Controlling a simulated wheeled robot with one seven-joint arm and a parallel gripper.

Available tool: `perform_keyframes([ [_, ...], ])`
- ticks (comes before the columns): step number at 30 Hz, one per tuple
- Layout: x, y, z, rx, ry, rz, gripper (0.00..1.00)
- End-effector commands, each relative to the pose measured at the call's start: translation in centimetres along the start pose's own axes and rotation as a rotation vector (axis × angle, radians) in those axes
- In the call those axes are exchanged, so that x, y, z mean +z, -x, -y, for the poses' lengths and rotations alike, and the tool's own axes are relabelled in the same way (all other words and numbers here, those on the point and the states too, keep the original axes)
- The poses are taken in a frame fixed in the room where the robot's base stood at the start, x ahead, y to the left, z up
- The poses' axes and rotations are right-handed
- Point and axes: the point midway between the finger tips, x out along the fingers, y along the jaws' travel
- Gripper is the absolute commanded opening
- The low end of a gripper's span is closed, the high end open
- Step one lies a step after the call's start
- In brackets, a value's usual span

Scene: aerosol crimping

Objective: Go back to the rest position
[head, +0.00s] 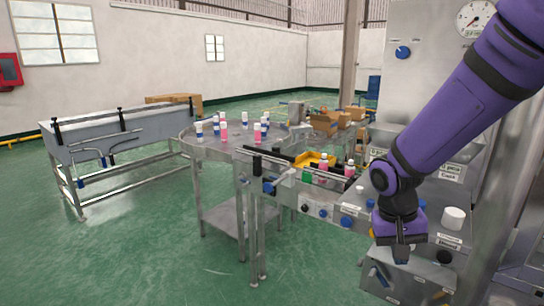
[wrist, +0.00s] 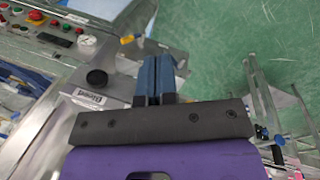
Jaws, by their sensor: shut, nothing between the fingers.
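My gripper (head: 403,252) hangs at the end of my purple arm at the right of the head view, pointing down in front of the crimping machine's control ledge. In the wrist view my gripper (wrist: 157,62) shows two blue fingers side by side, shut with nothing between them. The control panel (wrist: 50,28) with buttons and a black knob (wrist: 97,78) lies to the left of the fingers in that view. Below and beyond the fingertips is the machine's edge and green floor.
A round steel table (head: 212,151) holds several pink and white-and-blue cans. A conveyor (head: 295,180) with cans runs from it towards the machine (head: 425,85). A white knob (head: 453,218) stands close right of my gripper. Green floor (head: 150,255) is free at the left front.

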Motion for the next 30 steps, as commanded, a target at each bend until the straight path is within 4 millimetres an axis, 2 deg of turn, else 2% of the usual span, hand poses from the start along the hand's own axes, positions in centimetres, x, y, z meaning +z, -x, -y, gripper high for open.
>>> perform_keyframes([
  [3,1.0,2.6,-1.7,-0.071,0.008,-0.04,0.0],
  [15,5.7,9.8,-6.7,-0.229,0.065,-0.219,0.0],
  [24,10.6,13.8,-9.7,-0.27,0.11,-0.391,0.0],
  [30,13.3,15.2,-10.7,-0.263,0.135,-0.483,0.0],
])
